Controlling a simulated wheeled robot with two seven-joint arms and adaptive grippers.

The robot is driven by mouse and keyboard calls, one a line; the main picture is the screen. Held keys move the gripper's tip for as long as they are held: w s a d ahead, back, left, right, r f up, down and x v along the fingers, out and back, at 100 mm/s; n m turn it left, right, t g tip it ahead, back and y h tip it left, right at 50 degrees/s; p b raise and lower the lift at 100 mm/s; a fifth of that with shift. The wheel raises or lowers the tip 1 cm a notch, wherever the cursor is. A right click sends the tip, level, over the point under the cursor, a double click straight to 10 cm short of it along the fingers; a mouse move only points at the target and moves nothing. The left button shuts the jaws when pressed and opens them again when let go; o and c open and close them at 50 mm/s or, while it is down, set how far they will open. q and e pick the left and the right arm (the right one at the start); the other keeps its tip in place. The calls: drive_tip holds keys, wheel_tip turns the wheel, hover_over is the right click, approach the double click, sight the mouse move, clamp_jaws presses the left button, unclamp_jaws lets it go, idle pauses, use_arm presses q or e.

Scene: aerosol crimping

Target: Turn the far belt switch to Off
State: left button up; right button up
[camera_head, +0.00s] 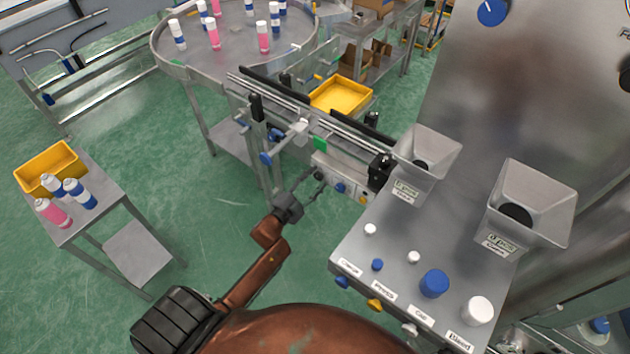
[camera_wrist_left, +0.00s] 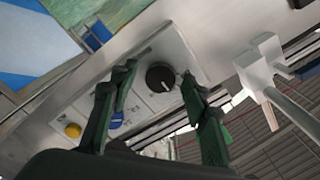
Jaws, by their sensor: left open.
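The belt's control box (camera_head: 338,172) is on the side of the conveyor in the head view. In the left wrist view, its panel carries a round black switch (camera_wrist_left: 159,76) with a white pointer mark, a blue button (camera_wrist_left: 116,120) and a yellow button (camera_wrist_left: 73,131). The labels are too small to read, so I cannot tell the switch's setting. My left gripper (camera_head: 314,183) is just in front of the box. It is open, its green-black fingers (camera_wrist_left: 158,95) on either side of the switch in the wrist view, apparently not touching it. My right gripper is not in view.
The conveyor (camera_head: 300,110) runs from the round table (camera_head: 178,72) towards the crimping machine's panel (camera_head: 385,235) with hoppers and knobs. A side table (camera_head: 95,205) with a yellow bin (camera_head: 48,168) and several cans stands at left. A white bracket (camera_wrist_left: 262,75) sticks out near the fingers.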

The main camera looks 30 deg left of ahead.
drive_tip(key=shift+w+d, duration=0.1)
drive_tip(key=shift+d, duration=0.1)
use_arm(q)
drive_tip(key=c, duration=1.2)
drive_tip(key=shift+o, duration=0.2)
drive_tip(key=shift+r+n+p, duration=0.1)
drive_tip(key=shift+n+p, duration=0.4)
drive_tip(key=shift+p, duration=0.05)
drive_tip(key=n+p, duration=0.3)
drive_tip(key=shift+r, duration=0.1)
drive_tip(key=n+p, duration=0.2)
drive_tip(key=n, duration=0.1)
drive_tip(key=shift+n+p, duration=0.9)
drive_tip(key=shift+n, duration=0.5)
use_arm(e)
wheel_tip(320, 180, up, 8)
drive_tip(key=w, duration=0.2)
use_arm(q)
drive_tip(key=shift+f, duration=0.2)
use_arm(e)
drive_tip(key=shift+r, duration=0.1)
